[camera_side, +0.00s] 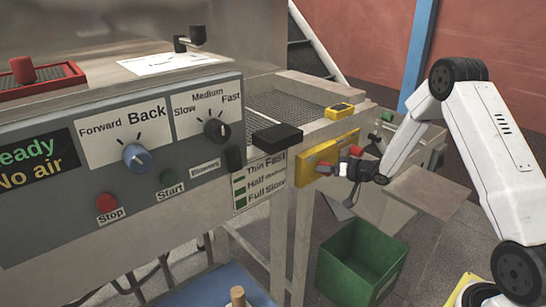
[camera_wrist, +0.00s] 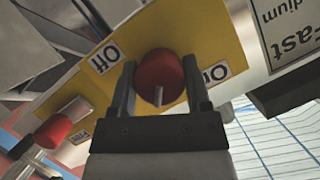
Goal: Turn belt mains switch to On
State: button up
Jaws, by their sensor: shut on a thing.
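The yellow switch panel (camera_side: 312,158) is on the machine's right end in the side view, and fills the middle of the wrist view (camera_wrist: 205,28). A red round switch knob (camera_wrist: 158,72) on it sits between the "Off" label (camera_wrist: 105,57) and the "On" label (camera_wrist: 213,74), which appear upside down. The same knob shows in the side view (camera_side: 323,168). My gripper (camera_wrist: 158,92) is shut on this knob, one finger on each side; it also shows in the side view (camera_side: 341,170). A pale pointer mark shows on the knob, toward the gripper's body.
A black block (camera_side: 277,137) juts out left of the panel. A green bin (camera_side: 360,262) stands below. A yellow device (camera_side: 339,110) lies on the ledge above.

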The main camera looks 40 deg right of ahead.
jog(key=shift+m+y, duration=0.3)
jog(key=shift+m, duration=0.2)
jog(key=o, duration=1.3)
jog(key=shift+c, duration=0.2)
jog(key=v, duration=0.7)
jog(key=shift+s, duration=0.4)
jog(key=shift+d+r, duration=0.1)
